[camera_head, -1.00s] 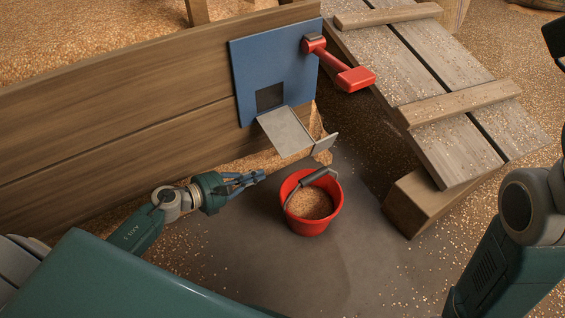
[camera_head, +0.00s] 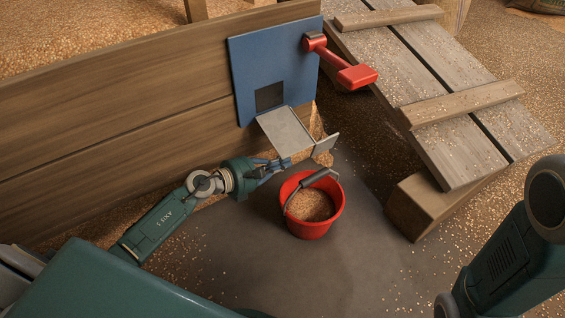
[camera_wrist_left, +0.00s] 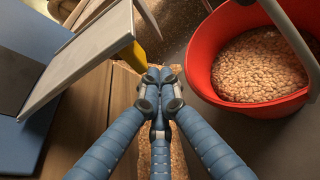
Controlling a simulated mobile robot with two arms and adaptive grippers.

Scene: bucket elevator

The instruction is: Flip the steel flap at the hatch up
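The steel flap (camera_head: 286,131) hangs out and slopes down from the small dark hatch opening (camera_head: 269,97) in the blue plate (camera_head: 245,65). It has a bent-up lip at its right end. In the left wrist view the flap (camera_wrist_left: 84,55) is at the upper left. My left gripper (camera_head: 286,163) is just below the flap, between it and the red bucket. In the left wrist view its blue fingers (camera_wrist_left: 158,76) are together at the tips with nothing seen between them. I cannot tell from the head view whether it touches the flap. My right gripper is not in view.
A red bucket (camera_head: 336,219) of grain stands on the grey floor just right of my left gripper; it also shows in the left wrist view (camera_wrist_left: 207,62). A red lever (camera_head: 345,68) sticks out above the flap. A wooden ramp (camera_head: 440,135) is at the right.

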